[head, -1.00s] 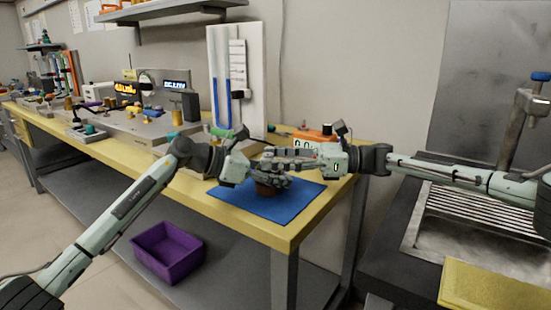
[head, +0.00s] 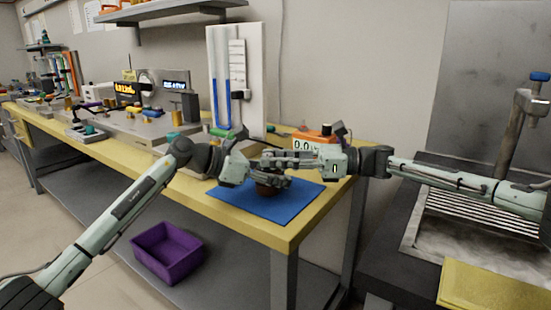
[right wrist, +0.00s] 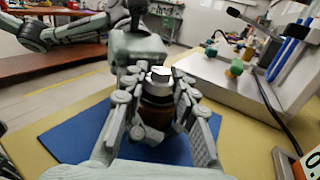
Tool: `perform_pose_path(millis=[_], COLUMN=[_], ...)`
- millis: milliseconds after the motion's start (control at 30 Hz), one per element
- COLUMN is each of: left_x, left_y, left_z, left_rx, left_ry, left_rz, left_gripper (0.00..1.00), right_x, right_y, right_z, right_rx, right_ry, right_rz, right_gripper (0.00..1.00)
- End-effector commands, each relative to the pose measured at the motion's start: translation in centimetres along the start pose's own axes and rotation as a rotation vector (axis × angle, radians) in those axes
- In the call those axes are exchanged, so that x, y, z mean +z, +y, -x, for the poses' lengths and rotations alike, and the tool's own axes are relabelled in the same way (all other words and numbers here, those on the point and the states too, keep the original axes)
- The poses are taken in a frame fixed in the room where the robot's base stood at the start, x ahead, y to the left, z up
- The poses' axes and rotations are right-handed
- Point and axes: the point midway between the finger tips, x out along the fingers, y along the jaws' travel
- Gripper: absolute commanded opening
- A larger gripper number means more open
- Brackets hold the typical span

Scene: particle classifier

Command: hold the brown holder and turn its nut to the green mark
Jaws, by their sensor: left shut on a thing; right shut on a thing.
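The brown holder (head: 267,190) stands over the blue mat (head: 290,207) on the yellow bench top. In the right wrist view the holder (right wrist: 156,112) is dark brown, upright and partly hidden by fingers. A silver nut (right wrist: 160,75) sits on its top with a bright white glint. My left gripper (head: 262,180) is shut around the holder from the left. My right gripper (head: 270,163) reaches in from the right, higher up, and is shut on the nut. I cannot make out the green mark in either view.
An orange device with a display (head: 313,141) stands behind the mat. A white panel with a blue column (head: 236,80) rises at the back. A purple bin (head: 167,253) sits on the lower shelf. A sink (head: 470,235) is at the right.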

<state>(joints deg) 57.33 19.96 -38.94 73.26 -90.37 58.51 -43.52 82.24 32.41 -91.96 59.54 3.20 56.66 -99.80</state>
Motion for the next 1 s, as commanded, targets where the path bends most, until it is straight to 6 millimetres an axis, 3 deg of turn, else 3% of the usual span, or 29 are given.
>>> perform_pose_path(millis=[67, 1000], left_x=[0.12, 0.24], left_y=[-0.02, -0.12], left_z=[0.00, -0.05], left_rx=[0.000, -0.002], left_ry=[-0.002, -0.003], left_rz=[-0.003, -0.004], left_gripper=[0.00, 0.00], right_x=[-0.88, 0.05], right_y=[0.63, 1.49], right_z=[-0.40, -0.83], right_rx=[-0.017, -0.747], right_ry=[0.005, -0.005], right_rz=[-0.010, 0.008], right_gripper=[0.00, 0.00])
